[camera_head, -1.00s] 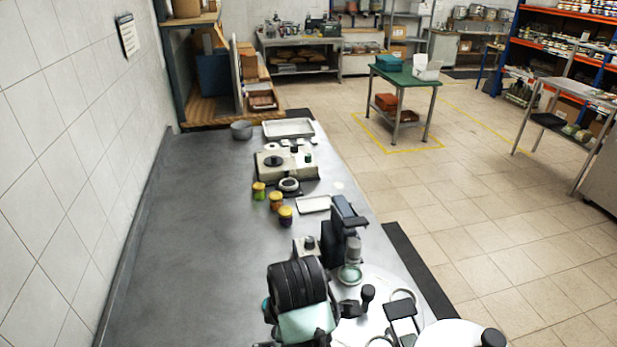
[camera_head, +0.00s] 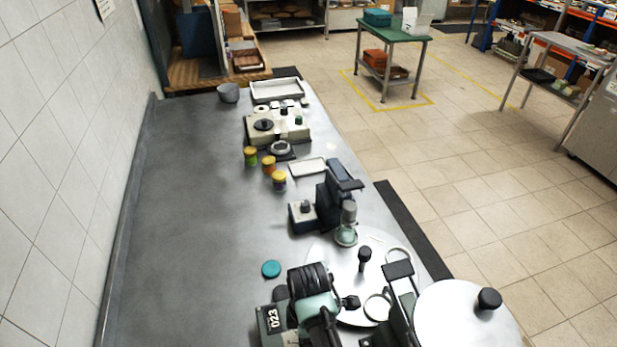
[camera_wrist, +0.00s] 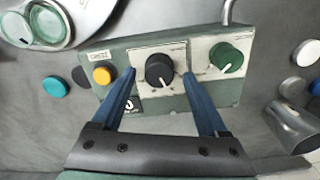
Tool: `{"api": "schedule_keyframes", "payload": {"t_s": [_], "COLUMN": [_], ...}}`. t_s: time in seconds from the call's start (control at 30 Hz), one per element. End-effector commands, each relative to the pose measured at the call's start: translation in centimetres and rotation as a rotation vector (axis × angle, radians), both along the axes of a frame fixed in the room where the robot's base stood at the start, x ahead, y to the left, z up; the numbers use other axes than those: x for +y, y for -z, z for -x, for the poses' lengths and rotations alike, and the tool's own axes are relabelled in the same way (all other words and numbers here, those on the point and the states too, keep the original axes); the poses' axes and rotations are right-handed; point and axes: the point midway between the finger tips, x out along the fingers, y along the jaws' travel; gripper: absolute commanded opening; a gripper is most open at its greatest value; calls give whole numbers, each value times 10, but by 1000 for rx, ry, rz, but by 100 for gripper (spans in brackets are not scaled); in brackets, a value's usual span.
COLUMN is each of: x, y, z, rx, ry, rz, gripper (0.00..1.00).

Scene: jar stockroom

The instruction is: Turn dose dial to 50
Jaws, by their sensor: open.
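In the wrist view a green control box (camera_wrist: 120,48) carries a black knob (camera_wrist: 160,70) on a pale plate, a green knob (camera_wrist: 226,57) to its right and a yellow button (camera_wrist: 102,76) to its left. I cannot read which knob is labelled as the dose dial. My gripper (camera_wrist: 159,74) is open, its two blue fingers on either side of the black knob; I cannot tell whether they touch it.
A teal disc (camera_head: 271,268) lies on the steel bench (camera_head: 190,200) behind the box. A round plate with a green-based glass piece (camera_head: 346,236) and a white drum (camera_head: 455,320) stand to the right. Small jars (camera_head: 268,165) stand farther back. The bench's left side is clear.

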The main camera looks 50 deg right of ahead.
Motion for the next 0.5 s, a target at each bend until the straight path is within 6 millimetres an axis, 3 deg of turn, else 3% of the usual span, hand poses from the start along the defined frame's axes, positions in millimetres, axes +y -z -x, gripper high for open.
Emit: {"api": "schedule_keyframes", "payload": {"t_s": [0.4, 0.5], "x": [0, 0], "y": [9, 9], "z": [0, 0], "rx": [-1, -1], "ry": [1, 1], "rz": [1, 1], "gripper": [76, 62]}}
